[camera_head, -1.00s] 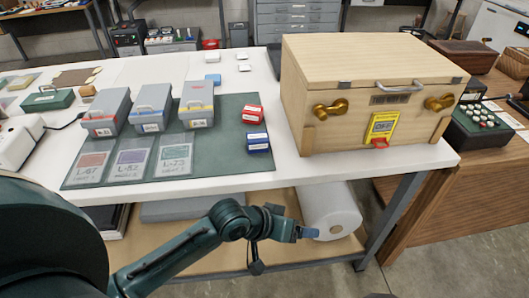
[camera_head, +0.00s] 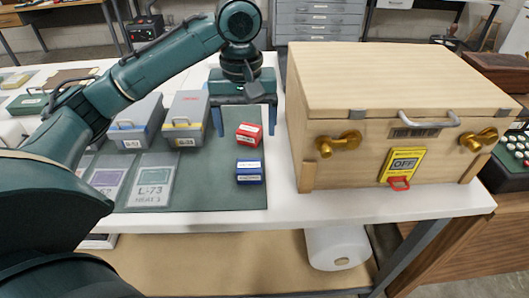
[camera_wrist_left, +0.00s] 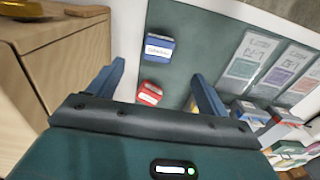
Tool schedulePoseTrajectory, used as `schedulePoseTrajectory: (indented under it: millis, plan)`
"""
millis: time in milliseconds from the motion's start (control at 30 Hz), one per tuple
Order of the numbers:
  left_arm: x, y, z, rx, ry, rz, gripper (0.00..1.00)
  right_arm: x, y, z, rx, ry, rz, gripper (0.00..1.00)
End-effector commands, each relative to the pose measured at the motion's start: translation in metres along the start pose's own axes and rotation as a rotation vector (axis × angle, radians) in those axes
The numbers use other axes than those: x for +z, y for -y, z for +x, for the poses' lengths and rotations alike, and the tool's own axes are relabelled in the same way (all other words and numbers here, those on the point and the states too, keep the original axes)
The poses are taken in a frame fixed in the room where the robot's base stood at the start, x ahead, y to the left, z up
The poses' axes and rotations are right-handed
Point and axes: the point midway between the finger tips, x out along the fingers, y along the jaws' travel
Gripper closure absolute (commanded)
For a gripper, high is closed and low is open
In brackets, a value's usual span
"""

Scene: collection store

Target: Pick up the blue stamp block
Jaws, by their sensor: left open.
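The blue stamp block (camera_head: 250,172) lies on the green mat (camera_head: 215,197) near the table's front edge, with a white label on top. In the left wrist view the blue stamp block (camera_wrist_left: 159,48) is ahead of the fingers, toward the top. A red stamp block (camera_head: 249,134) sits just behind it; it also shows in the left wrist view (camera_wrist_left: 150,92), between the fingers in the picture. My left gripper (camera_head: 244,130) is open and empty, pointing down above the mat, with the blue block nearer the front than its fingers. My right gripper is not in view.
A large wooden chest (camera_head: 380,150) with brass fittings stands close to the right of the blocks. Grey boxes (camera_head: 186,120) and labelled cards (camera_head: 152,185) lie to the left. A white roll (camera_head: 335,247) is on the lower shelf (camera_head: 270,255).

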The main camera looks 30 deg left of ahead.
Motion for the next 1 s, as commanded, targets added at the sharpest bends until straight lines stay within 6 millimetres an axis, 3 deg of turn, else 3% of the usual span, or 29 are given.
schedulePoseTrajectory:
  millis: [167,500,767,1000]
  plan:
    - [0.000,0.004,0.007,-0.011,0.002,-0.012,0.22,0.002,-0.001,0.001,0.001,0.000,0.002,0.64]
    - [-0.001,0.004,0.067,-0.010,0.001,-0.011,0.22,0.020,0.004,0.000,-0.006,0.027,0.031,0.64]
    - [-0.003,0.003,0.086,-0.010,0.000,-0.009,0.22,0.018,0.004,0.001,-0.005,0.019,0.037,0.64]
    - [-0.007,0.003,0.121,-0.010,0.001,-0.008,0.22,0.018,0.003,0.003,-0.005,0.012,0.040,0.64]
